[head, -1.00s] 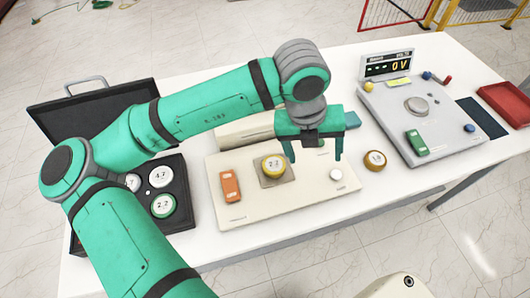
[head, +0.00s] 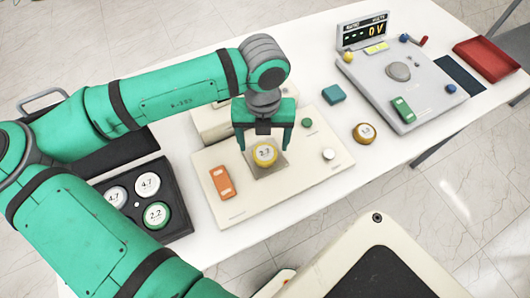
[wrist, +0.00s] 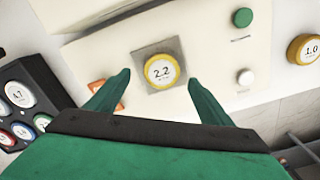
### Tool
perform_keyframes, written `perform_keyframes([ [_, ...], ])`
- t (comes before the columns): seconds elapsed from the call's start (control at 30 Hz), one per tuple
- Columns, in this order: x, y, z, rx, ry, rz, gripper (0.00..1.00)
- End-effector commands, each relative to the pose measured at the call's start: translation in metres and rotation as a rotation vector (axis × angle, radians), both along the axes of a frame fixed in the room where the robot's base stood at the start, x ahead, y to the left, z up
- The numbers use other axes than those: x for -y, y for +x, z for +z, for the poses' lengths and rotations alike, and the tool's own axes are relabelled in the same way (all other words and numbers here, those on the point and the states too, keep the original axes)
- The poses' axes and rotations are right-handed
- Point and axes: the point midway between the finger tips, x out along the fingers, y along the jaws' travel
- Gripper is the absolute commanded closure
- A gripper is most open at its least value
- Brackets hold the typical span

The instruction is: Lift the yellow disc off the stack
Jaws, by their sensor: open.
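The yellow disc (head: 265,154), marked 2.2, sits on a square grey-brown pad (head: 268,171) on the cream panel (head: 235,206). In the wrist view the yellow disc (wrist: 162,71) lies ahead of and between my fingertips. My gripper (head: 264,146) is open and empty, its fingers pointing down, just behind and above the disc in the head view. It also shows in the wrist view (wrist: 158,95). I see no contact with the disc. Whether other discs lie under it I cannot tell.
On the cream panel are an orange switch (head: 222,182), a green button (head: 307,123) and a white knob (head: 328,154). A brown-yellow disc (head: 365,132) lies to the right, near a grey meter panel (head: 425,75). A black case (head: 178,222) holds several discs at left.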

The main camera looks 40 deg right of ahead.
Motion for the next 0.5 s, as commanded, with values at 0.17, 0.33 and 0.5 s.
perform_keyframes([
  [0.17, 0.002, -0.002, -0.026, -0.001, 0.002, -0.001, 0.26],
  [0.33, 0.002, -0.001, -0.040, 0.001, -0.001, 0.002, 0.26],
  [0.5, 0.003, -0.002, -0.042, 0.001, -0.001, 0.000, 0.26],
])
